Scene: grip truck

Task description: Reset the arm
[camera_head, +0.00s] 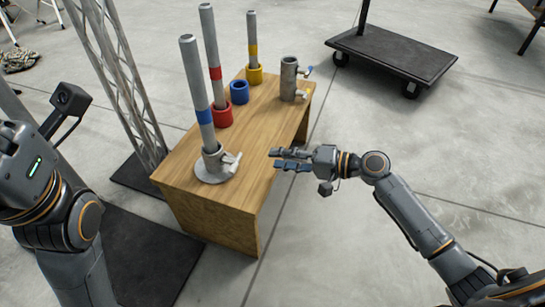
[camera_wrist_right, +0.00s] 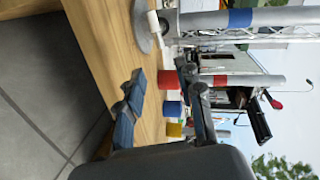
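My right gripper (camera_head: 280,160) is at the right edge of the wooden table. In the right wrist view its two fingers (camera_wrist_right: 165,108) are spread apart with nothing between them. My left arm shows at the left of the head view, but its fingers are out of frame. A grey pole with a blue band (camera_head: 204,116) stands upright in a metal clamp base (camera_head: 213,170) at the table's near end. A red-banded pole (camera_head: 215,73) stands in a red ring (camera_head: 222,115). A yellow-banded pole (camera_head: 252,48) stands in a yellow ring (camera_head: 254,75).
A metal truss (camera_head: 120,75) rises left of the table. A black wheeled platform (camera_head: 392,52) stands at the back right. Open floor lies on the right.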

